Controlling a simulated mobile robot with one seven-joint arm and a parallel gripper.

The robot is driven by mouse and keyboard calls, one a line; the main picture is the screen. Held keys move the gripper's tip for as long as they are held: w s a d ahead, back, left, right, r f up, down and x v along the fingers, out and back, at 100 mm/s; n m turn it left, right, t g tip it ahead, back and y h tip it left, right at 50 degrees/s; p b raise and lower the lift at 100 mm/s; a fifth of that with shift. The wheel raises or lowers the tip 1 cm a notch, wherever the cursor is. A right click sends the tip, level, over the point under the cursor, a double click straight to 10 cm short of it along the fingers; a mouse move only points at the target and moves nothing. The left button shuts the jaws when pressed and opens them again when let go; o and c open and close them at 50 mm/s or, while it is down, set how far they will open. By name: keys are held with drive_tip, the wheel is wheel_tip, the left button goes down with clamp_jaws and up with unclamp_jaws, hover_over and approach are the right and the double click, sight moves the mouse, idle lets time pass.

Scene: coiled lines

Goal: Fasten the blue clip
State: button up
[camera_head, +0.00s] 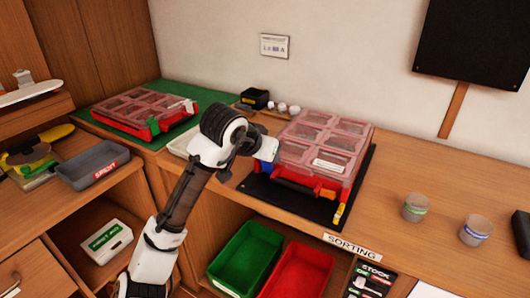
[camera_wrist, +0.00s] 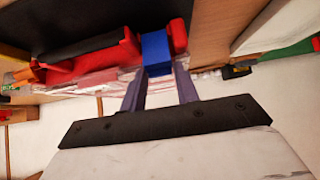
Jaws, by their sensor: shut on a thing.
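The red case (camera_head: 318,150) with clear compartment lids lies closed on a black mat (camera_head: 300,205) on the wooden counter. The blue clip (camera_head: 266,169) is at the left end of the case's front edge, partly hidden by my gripper. In the wrist view the blue clip (camera_wrist: 156,52) sits between two red lugs of the case. My gripper (camera_wrist: 160,78) is shut on the blue clip, one finger on each side of it. In the head view my gripper (camera_head: 268,160) is at the case's front left corner. I cannot tell whether the clip is fully down.
A yellow clip (camera_head: 339,213) is at the case's front right corner. A similar red case (camera_head: 142,110) lies on a green mat at the left. Two small jars (camera_head: 415,207) stand at the right. Green (camera_head: 245,258) and red (camera_head: 297,272) bins sit below the counter.

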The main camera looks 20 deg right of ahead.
drive_tip(key=o, duration=1)
drive_tip(key=v, duration=1.3)
drive_tip(key=shift+s+a+r+b, duration=0.15)
drive_tip(key=shift+s+r+b, duration=0.05)
drive_tip(key=shift+r+b, duration=0.2)
